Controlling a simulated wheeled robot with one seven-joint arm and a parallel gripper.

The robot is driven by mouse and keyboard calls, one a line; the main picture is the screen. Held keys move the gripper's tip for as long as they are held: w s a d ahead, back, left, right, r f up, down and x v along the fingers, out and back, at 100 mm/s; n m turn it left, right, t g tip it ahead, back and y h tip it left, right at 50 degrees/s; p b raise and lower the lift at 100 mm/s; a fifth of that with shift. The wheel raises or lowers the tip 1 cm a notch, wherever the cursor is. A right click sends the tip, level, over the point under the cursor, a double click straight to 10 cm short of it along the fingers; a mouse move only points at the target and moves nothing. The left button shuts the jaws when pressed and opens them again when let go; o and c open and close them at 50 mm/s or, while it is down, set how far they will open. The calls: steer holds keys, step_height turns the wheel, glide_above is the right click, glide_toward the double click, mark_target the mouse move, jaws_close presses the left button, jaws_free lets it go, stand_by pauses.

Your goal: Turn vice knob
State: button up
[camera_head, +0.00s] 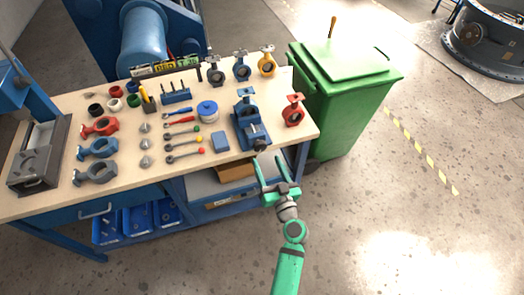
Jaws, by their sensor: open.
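A blue vice (252,128) stands near the right end of the workbench (70,205), with a blue valve body at its top. A small dark knob or handle (260,144) seems to show at its front, but it is too small to make out clearly. My gripper (269,164) is at the bench's front edge, just below the vice in the picture. Its two green fingers are spread apart with nothing between them. The fingertips look close to the vice's front; I cannot tell the exact gap.
A red valve (293,111) stands right of the vice, and a blue box (220,141) lies left of it. Valves, cones and colour-tipped levers cover the bench's middle and left. A green bin (345,90) stands at the right. The floor (400,220) right of my arm is clear.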

mark_target(261, 149)
steer(key=x, duration=0.6)
steer(key=shift+w+a, duration=0.1)
steer(key=shift+w, duration=0.2)
steer(key=shift+c, duration=0.7)
steer(key=c, duration=0.9)
